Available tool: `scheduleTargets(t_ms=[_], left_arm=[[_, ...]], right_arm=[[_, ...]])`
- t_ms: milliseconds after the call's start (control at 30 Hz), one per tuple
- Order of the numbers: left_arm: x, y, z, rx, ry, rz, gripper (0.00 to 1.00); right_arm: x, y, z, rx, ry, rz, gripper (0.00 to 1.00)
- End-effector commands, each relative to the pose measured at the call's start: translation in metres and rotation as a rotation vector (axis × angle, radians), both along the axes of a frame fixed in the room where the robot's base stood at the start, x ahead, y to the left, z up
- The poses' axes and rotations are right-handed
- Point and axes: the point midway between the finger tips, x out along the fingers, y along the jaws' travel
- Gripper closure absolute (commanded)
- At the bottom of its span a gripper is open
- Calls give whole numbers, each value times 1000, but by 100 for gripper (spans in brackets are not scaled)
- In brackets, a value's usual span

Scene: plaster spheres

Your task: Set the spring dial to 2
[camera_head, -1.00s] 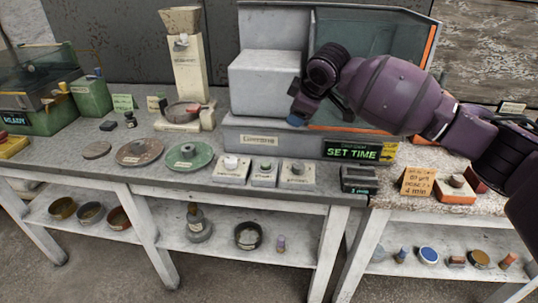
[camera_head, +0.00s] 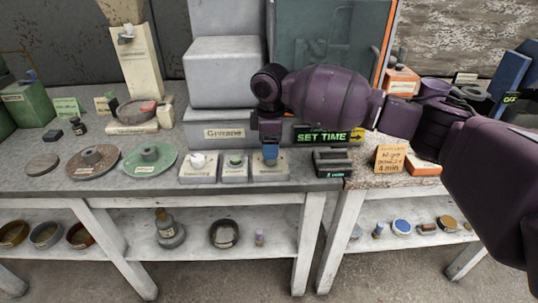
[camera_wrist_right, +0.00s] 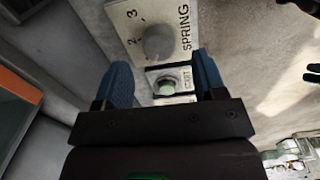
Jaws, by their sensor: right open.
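The spring dial box (camera_wrist_right: 183,12) carries a round grey knob (camera_wrist_right: 158,43), the marks 2 and 3, and the word SPRING. The right wrist view does not clearly show which mark the knob points to. In the head view it is the rightmost of the three small control boxes (camera_head: 268,174), with its knob hidden behind my right gripper (camera_head: 270,155). The right gripper points down over it. In the right wrist view the blue fingers (camera_wrist_right: 165,72) are apart and empty, with the knob a little beyond their tips.
A green-button box (camera_head: 235,172) and a white-knob box (camera_head: 198,172) stand to the left. A dark device (camera_head: 333,165) stands close on the right. Green and brown discs (camera_head: 150,158) lie farther left.

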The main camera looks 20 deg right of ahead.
Motion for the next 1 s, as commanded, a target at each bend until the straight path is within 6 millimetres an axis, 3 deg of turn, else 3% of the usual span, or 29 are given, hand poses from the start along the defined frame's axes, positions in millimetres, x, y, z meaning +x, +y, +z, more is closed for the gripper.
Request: scheduleTargets(t_ms=[33,233,667,1000], left_arm=[[0,0,-3,0,2,-1,57],[0,0,-8,2,10,-3,57],[-1,4,-9,13,13,-11,57],[0,2,-9,8,12,-7,57]], right_arm=[[0,0,-13,-1,6,0,36],[1,0,-33,0,2,0,36],[1,0,-40,-1,-2,0,36],[1,0,-40,0,-1,0,85]])
